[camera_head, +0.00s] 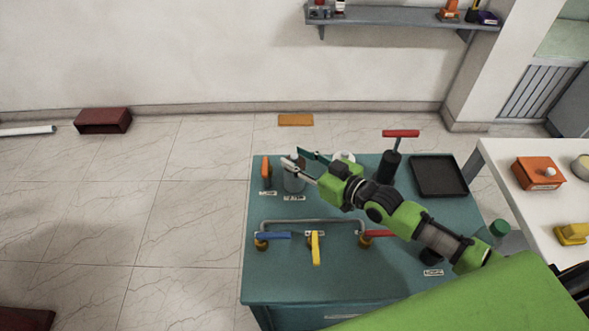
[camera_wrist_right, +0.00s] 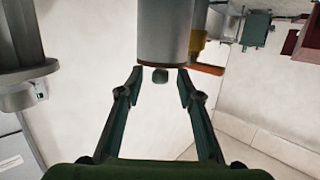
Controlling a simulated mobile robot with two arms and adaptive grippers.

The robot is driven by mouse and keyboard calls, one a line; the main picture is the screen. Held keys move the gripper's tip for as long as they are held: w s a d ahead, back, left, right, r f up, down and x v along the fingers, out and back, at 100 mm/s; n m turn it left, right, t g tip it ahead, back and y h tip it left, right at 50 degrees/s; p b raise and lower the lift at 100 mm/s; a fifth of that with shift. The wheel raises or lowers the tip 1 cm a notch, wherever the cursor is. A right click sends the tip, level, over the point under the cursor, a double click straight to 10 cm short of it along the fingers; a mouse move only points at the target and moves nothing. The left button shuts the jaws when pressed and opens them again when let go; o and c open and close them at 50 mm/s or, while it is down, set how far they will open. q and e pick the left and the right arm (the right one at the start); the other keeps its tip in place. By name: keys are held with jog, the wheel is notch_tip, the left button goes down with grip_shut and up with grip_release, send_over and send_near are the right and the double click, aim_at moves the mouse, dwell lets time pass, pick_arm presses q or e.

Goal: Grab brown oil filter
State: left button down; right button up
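I cannot single out a clearly brown oil filter. A grey cylinder (camera_head: 294,183) stands upright on the teal table (camera_head: 390,285), behind a small label. It also shows in the right wrist view (camera_wrist_right: 165,35), with a small dark knob (camera_wrist_right: 160,75) at its end. My right gripper (camera_head: 294,158) reaches in from the right, at the top of this cylinder. In the wrist view its two fingers (camera_wrist_right: 159,77) are apart, one on each side of the knob. Contact cannot be told. An orange-brown handle (camera_head: 265,168) stands just left of the cylinder. My left gripper is out of view.
A bent pipe (camera_head: 310,221) with blue (camera_head: 275,235), yellow (camera_head: 316,248) and red (camera_head: 380,233) handles lies in front. A dark red-handled part (camera_head: 388,166) and black tray (camera_head: 438,176) stand right. A white table (camera_head: 515,205) borders the right side.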

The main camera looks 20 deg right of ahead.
jog(key=shift+x, duration=0.8)
jog(key=shift+s, duration=0.1)
jog(key=shift+c, duration=0.4)
grip_shut()
